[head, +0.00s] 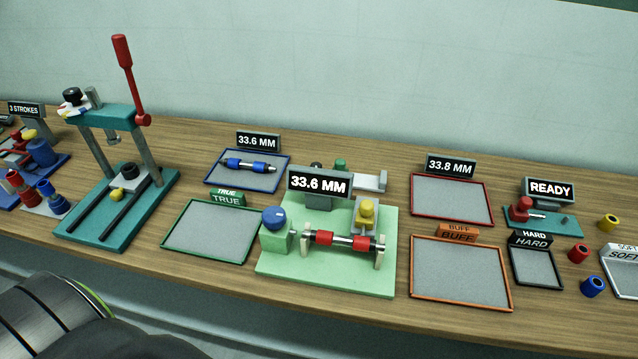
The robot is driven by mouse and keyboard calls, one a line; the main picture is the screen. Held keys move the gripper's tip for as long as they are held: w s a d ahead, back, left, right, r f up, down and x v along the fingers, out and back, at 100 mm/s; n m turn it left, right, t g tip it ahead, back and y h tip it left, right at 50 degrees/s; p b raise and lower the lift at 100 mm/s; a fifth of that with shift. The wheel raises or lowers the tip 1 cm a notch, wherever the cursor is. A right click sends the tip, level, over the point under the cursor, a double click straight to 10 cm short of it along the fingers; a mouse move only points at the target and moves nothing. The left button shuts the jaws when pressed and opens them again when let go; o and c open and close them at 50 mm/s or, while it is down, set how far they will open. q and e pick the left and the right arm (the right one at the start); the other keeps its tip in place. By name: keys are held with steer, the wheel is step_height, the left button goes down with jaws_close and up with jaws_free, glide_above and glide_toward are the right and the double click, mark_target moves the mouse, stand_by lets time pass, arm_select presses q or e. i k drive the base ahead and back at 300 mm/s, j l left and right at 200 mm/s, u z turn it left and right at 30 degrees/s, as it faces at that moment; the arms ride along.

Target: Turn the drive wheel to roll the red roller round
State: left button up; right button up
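The red roller (343,240) lies across two cream supports on a light green base plate (325,285) near the middle of the bench. It has two red bands with a pale metal section between them and black ends. A blue round knob (274,218), which looks like the drive wheel, sits on a green block at the roller's left end. A yellow knob on a grey block (366,213) stands behind the roller's right part. A display reading 33.6 MM (319,184) stands behind the roller. Neither gripper shows; only part of my arm or body is at the lower left.
A teal press with a red lever (130,85) stands tall at the left. A blue-rimmed tray (268,186) holds a blue roller. The green TRUE tray (205,232), red tray (450,200) and orange BUFF tray (460,280) are empty. Loose coloured cylinders (578,253) lie right.

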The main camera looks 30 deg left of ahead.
mark_target(274, 217)
steer(key=k+j+u, duration=0.15)
steer(key=u, duration=0.9)
